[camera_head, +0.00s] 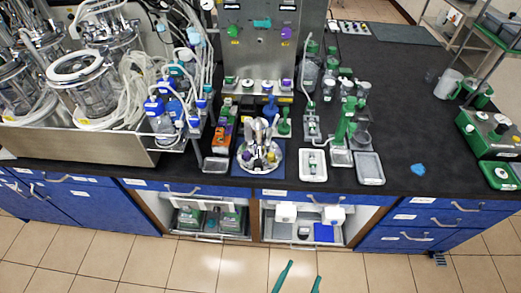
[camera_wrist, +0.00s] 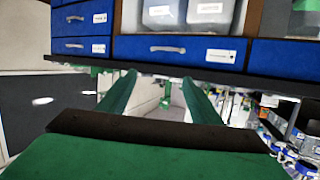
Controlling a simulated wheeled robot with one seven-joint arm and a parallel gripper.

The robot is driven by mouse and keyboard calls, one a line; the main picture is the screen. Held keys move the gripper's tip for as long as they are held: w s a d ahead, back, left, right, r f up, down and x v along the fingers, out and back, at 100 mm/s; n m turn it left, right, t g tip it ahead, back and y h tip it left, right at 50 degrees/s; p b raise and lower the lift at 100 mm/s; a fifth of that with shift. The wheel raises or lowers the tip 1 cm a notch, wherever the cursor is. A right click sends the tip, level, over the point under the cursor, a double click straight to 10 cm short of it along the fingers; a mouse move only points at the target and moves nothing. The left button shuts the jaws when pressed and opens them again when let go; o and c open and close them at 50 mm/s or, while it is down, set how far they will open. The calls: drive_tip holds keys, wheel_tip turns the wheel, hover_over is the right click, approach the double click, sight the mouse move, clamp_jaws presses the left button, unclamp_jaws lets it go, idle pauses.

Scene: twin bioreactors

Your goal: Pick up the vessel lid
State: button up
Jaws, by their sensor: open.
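A round silver piece with upright ports and fittings, which looks like the vessel lid (camera_head: 262,163), sits on a blue mat near the front edge of the black bench in the head view. My gripper (camera_head: 304,271) shows as two green fingertips at the bottom of the head view, over the floor in front of the bench. It is open, empty and well apart from the lid. In the wrist view, the two green fingers of my gripper (camera_wrist: 160,88) stand apart with nothing held between them. I cannot make out the lid in the wrist view.
Glass vessels (camera_head: 88,85) and coiled tubing stand in a metal tray at the left. A steel control tower (camera_head: 258,50) rises behind the lid. Bottles and small white trays (camera_head: 313,178) crowd its right side. Blue drawers (camera_head: 180,188) line the bench front. The bench further right is clearer.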

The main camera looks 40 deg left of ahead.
drive_tip(key=w+a+r+n+y, duration=0.2)
drive_tip(key=w+a, duration=0.5)
drive_tip(key=w, duration=0.3)
drive_tip(key=n+g+y, duration=0.5)
drive_tip(key=n, duration=0.1)
approach(260, 137)
drive_tip(key=w+a, duration=0.2)
drive_tip(key=x, duration=0.5)
drive_tip(key=shift+d+f, duration=0.2)
drive_tip(key=shift+f, duration=0.05)
drive_tip(key=shift+s+f+x, duration=0.1)
drive_tip(key=shift+f+x, duration=0.1)
drive_tip(key=shift+x, duration=1.15)
drive_tip(key=shift+s+f+x, duration=0.1)
drive_tip(key=shift+f+x, duration=0.1)
drive_tip(key=shift+x, duration=1.1)
drive_tip(key=shift+c, duration=0.4)
clamp_jaws()
drive_tip(key=shift+r, duration=0.3)
